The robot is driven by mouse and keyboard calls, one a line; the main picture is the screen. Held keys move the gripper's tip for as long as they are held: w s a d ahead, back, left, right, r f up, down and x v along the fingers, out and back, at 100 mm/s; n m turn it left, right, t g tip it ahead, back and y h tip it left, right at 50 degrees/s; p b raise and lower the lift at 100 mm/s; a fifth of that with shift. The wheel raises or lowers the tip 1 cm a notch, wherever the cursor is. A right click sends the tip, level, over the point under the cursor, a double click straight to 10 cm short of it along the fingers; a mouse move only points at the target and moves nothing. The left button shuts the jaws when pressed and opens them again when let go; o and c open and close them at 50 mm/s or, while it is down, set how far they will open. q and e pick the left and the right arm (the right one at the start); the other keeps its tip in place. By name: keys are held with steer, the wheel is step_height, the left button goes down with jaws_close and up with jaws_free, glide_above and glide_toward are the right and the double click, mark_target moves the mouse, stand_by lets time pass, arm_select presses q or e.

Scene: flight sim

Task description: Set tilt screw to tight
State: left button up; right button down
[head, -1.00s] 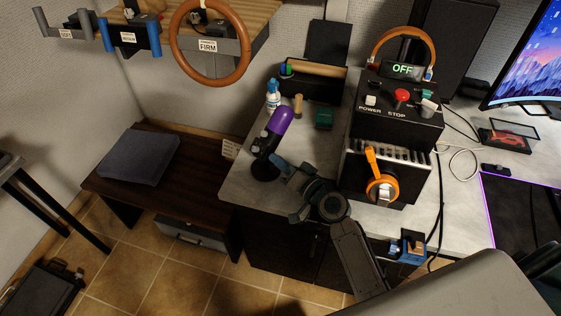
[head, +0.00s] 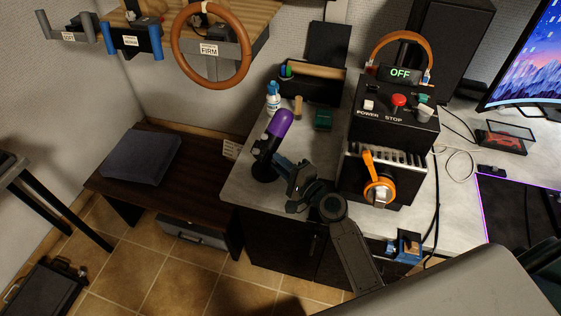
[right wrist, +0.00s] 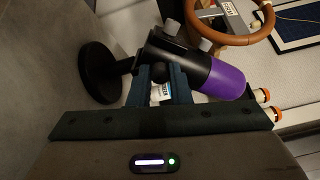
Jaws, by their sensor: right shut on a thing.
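A desk microphone with a purple head (head: 280,124) and black body stands on a round black base at the left edge of the grey worktop. Its head leans up to the right. In the right wrist view the purple head (right wrist: 222,80) points right and the base (right wrist: 98,72) is at left. My right gripper (head: 281,163) is at the microphone's side. In the wrist view its fingers (right wrist: 160,74) are shut on the small dark tilt screw beside the mount, which they mostly hide. Any tight or loose mark cannot be read. My left gripper is not in view.
A white and blue bottle (head: 273,98), a wooden peg (head: 298,105) and a green box (head: 323,119) stand behind the microphone. A black control box reading OFF (head: 393,115) and an orange-handled device (head: 380,185) stand to the right. A dark bench (head: 190,180) is at left.

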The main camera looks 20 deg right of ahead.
steer(key=shift+m+p, duration=0.3)
steer(key=shift+m, duration=0.6)
steer(key=m+p, duration=0.1)
steer(key=m, duration=0.2)
steer(key=shift+m, duration=0.4)
steer(key=m+p, duration=0.2)
steer(key=m, duration=0.3)
steer(key=shift+p, duration=0.4)
steer(key=m+p, duration=0.2)
steer(key=m, duration=0.3)
steer(key=shift+m+p, duration=0.3)
steer(key=shift+m, duration=0.1)
steer(key=m+p, duration=0.2)
steer(key=m, duration=0.3)
steer(key=shift+f, duration=0.1)
steer(key=c, duration=1.3)
jaws_free()
steer(key=shift+c, duration=0.2)
